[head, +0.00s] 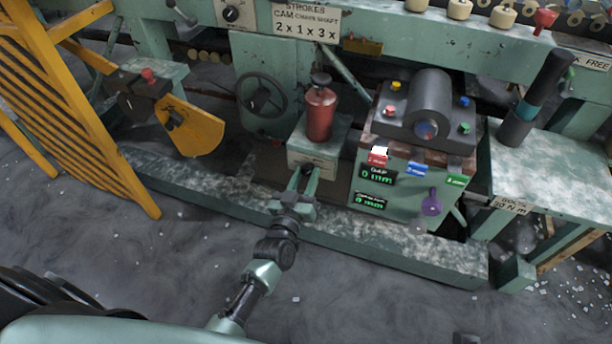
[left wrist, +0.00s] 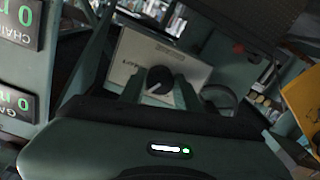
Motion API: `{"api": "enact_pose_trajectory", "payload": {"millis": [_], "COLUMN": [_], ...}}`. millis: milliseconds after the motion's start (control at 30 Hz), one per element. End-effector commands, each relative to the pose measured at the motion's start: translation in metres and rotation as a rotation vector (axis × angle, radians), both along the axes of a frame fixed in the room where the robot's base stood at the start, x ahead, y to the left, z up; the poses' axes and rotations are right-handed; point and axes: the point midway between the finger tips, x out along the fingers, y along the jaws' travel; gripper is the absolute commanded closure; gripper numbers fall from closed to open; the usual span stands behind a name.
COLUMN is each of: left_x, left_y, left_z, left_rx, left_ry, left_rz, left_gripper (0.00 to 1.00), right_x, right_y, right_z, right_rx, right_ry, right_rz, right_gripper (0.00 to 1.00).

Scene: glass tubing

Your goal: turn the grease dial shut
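The grease dial is a round black knob (left wrist: 158,80) with a white pointer line, on a pale panel (left wrist: 185,74) with small lettering in the left wrist view. The pointer runs toward the lower left there. My left gripper (left wrist: 158,93) is open, with one finger to each side of the knob in that view. I cannot tell whether the fingers touch it. In the head view my left gripper (head: 304,182) is in front of the box (head: 315,160) under a red canister (head: 320,113); the knob is hidden there. My right gripper is not in view.
Right of the box stands a green console (head: 400,212) with two displays, coloured tags and a purple knob (head: 432,204). A handwheel (head: 262,96) is behind left. A yellow slatted guard (head: 80,100) stands at left. A low green beam (head: 400,250) crosses in front.

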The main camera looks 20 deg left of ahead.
Motion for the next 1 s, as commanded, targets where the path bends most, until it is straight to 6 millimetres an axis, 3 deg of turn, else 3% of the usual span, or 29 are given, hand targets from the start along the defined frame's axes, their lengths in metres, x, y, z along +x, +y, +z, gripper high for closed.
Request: {"api": "enact_pose_trajectory", "payload": {"millis": [67, 367, 667, 800, 1000], "left_x": [0.0, 0.0, 0.0, -0.001, -0.001], "left_y": [0.0, 0.0, 0.0, 0.0, 0.0], "left_z": [0.0, 0.0, 0.001, 0.001, 0.001], "left_rx": [0.0, -0.029, -0.199, -0.325, -0.518], "left_ry": [0.0, 0.001, 0.008, 0.013, 0.019], "left_rz": [0.0, 0.0, 0.0, 0.0, 0.0], "left_gripper": [1.0, 1.0, 1.0, 1.0, 1.0], "right_x": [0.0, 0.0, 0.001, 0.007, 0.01], "right_y": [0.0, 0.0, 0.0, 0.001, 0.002], "right_z": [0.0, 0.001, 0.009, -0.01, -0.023], "right_rx": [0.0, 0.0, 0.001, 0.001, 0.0], "right_ry": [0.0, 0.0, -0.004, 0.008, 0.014], "right_rz": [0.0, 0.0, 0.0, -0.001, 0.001], "right_gripper": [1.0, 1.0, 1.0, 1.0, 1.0]}}
